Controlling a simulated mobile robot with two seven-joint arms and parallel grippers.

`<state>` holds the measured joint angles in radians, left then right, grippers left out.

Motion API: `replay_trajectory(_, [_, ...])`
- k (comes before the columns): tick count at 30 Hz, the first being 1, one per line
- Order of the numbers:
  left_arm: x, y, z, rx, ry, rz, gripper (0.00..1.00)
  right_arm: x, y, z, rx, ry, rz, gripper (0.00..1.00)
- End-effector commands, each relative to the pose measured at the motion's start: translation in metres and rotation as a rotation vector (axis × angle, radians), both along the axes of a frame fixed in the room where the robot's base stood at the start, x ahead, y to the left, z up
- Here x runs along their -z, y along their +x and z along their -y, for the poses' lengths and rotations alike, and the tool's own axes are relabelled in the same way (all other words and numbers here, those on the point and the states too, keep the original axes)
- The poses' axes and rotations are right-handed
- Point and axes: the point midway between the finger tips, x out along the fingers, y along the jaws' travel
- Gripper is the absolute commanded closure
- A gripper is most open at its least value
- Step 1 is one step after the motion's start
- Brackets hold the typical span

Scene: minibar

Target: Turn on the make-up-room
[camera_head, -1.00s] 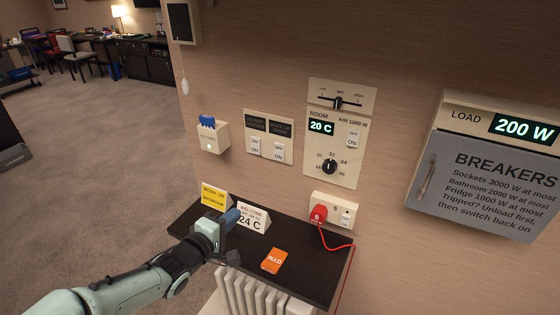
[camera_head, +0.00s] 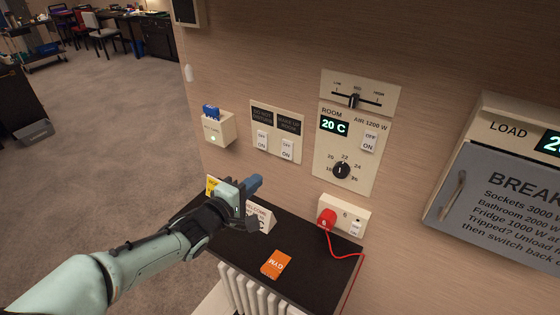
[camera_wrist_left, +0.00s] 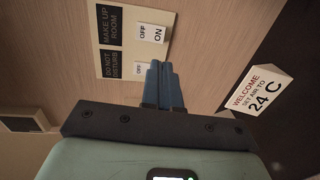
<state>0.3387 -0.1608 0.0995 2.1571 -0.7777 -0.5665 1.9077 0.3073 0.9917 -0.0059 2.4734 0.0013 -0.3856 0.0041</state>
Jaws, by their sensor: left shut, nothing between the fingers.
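The make-up-room switch (camera_head: 287,148) is the right one of two white rockers on a beige wall plate (camera_head: 273,158), under a dark "make up room" label (camera_head: 288,122). The do-not-disturb switch (camera_head: 262,140) is to its left. My right gripper is not in view.
A dark shelf (camera_head: 312,268) below holds a welcome card (camera_head: 262,217), a yellow sign (camera_head: 212,186) and an orange card (camera_head: 276,264). A red plug (camera_head: 327,217) with a cord sits in the socket. A key-card holder (camera_head: 214,128) is left of the plate.

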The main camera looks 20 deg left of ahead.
Motion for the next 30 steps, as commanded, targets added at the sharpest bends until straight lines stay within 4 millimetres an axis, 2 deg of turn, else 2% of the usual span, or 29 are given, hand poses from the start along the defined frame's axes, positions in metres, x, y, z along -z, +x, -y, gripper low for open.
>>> replay_trajectory(9, [0.01,0.066,0.01,0.001,-0.005,-0.002,1.0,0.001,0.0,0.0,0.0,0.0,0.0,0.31])
replay_trajectory(15, [0.013,0.102,0.015,0.001,-0.003,-0.002,1.0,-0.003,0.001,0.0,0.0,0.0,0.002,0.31])
replay_trajectory(21, [0.015,0.12,0.017,-0.001,-0.002,-0.001,1.0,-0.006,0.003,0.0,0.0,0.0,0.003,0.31])
replay_trajectory(30, [0.015,0.123,0.017,-0.002,-0.001,-0.001,1.0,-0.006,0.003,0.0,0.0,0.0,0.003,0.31])
